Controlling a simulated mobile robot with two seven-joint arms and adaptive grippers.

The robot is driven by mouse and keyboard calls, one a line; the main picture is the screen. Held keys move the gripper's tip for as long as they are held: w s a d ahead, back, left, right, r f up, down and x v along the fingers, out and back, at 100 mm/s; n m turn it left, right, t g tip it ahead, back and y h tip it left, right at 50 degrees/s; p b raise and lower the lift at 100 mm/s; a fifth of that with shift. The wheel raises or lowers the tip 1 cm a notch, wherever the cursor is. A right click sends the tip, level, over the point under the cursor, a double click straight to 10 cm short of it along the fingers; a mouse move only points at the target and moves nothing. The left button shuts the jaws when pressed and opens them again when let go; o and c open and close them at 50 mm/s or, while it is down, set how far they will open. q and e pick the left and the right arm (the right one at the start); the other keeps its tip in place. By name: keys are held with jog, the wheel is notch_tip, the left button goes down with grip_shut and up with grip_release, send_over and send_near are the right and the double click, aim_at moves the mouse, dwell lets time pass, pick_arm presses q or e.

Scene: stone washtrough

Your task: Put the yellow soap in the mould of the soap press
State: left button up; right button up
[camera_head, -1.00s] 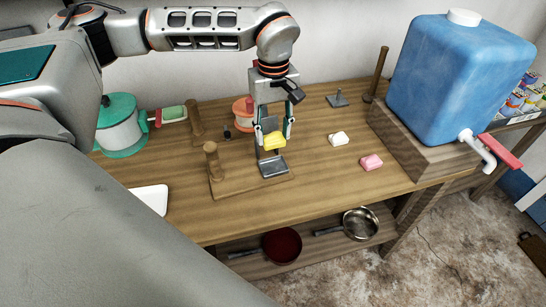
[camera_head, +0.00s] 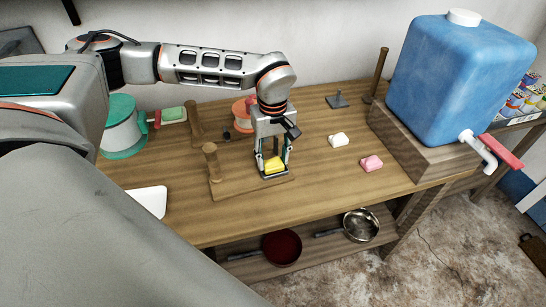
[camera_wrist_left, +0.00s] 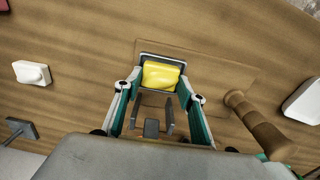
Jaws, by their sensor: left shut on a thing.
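The yellow soap (camera_head: 274,165) is between the fingers of my left gripper (camera_head: 274,168), which is shut on it. It is directly over or in the grey metal mould (camera_head: 274,177) of the soap press. In the left wrist view the soap (camera_wrist_left: 162,76) shows inside the outline of the mould (camera_wrist_left: 160,56), slightly askew. Whether it touches the mould floor I cannot tell. The press has a wooden base board (camera_head: 225,188) and a wooden post (camera_head: 211,158) to the left of the mould. My right gripper is not in view.
A white soap (camera_head: 339,139) and a pink soap (camera_head: 371,163) lie to the right on the table. A blue water tank (camera_head: 455,80) stands at the right.

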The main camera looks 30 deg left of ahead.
aim_at(273, 164)
pick_arm(q)
jog(key=shift+f, duration=0.1)
jog(key=o, duration=1.1)
notch_tip(273, 164, up, 12)
dwell(0.4)
